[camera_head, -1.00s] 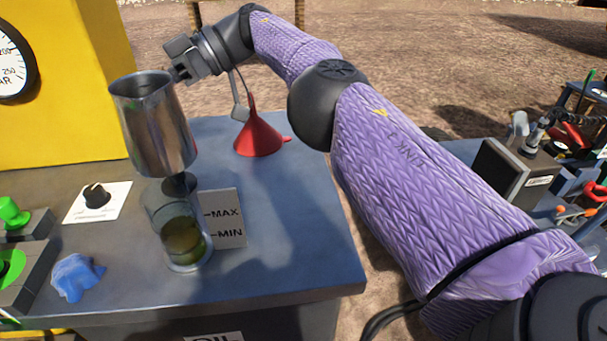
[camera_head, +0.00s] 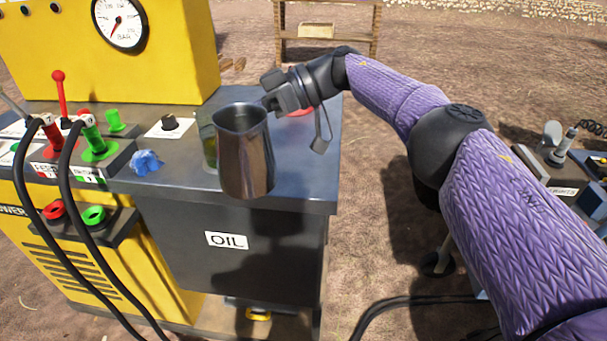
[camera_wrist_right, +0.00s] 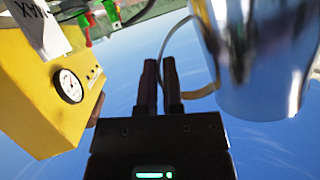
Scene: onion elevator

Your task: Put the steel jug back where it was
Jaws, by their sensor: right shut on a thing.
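The steel jug (camera_head: 246,158) is upright in the head view, in front of the OIL cabinet's top. My right gripper (camera_head: 273,98) is shut on it at its upper right side, where the handle is. The jug also shows at the right of the right wrist view (camera_wrist_right: 258,60), with its curved handle running to the closed fingers (camera_wrist_right: 161,85). The glass oil vessel (camera_head: 208,142) is mostly hidden behind the jug. My left gripper is in neither current view.
The yellow machine (camera_head: 170,50) with a pressure gauge (camera_head: 119,22) stands behind. Levers, green knobs and black hoses are at the left. A blue cloth (camera_head: 146,162) lies on the cabinet top (camera_head: 300,180). A wooden shelf (camera_head: 327,40) stands far back on open dirt ground.

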